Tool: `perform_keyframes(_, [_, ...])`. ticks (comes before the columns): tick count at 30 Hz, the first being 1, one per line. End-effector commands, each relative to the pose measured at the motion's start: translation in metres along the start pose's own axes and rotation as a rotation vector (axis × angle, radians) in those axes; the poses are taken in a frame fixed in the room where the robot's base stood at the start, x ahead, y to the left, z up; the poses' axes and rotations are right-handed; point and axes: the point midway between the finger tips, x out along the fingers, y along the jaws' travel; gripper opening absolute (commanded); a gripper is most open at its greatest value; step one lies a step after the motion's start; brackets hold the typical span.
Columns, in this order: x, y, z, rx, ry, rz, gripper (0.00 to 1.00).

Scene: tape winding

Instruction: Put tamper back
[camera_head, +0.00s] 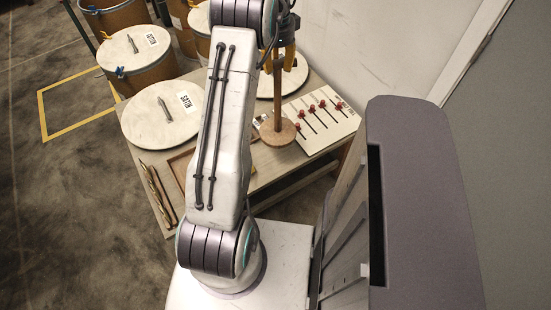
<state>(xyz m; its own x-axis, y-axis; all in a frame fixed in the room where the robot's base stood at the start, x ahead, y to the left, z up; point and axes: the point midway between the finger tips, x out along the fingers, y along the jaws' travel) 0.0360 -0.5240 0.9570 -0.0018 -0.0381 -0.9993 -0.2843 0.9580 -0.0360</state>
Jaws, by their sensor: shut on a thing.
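The tamper, a wooden disc (278,133) on an upright rod, hangs below my gripper (285,62). My gripper, with yellow fingers, is shut on the tamper's rod near the top. The disc appears over the right part of the wooden table (285,175). I cannot tell its exact height above the table. My arm hides part of the table's middle and part of a shallow wooden-rimmed tray (180,160).
A round lid (160,115) marked SATIN lies at the table's left, with thin rods (158,195) in front. Another pale round lid (293,80) lies behind the tamper. A white board (325,118) with several red-knobbed pins is at right. Lidded drums (140,65) stand behind.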

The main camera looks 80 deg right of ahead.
Motion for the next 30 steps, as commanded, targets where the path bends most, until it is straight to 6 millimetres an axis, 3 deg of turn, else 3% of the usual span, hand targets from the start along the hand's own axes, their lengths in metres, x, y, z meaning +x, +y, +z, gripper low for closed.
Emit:
perform_keyframes(11, [0.018, 0.019, 0.004, -0.017, 0.001, -0.003, 0.03])
perform_keyframes(21, [0.06, 0.022, 0.005, -0.018, 0.0, 0.0, 0.03])
perform_keyframes(30, [0.078, 0.022, 0.005, -0.018, 0.001, -0.003, 0.03])
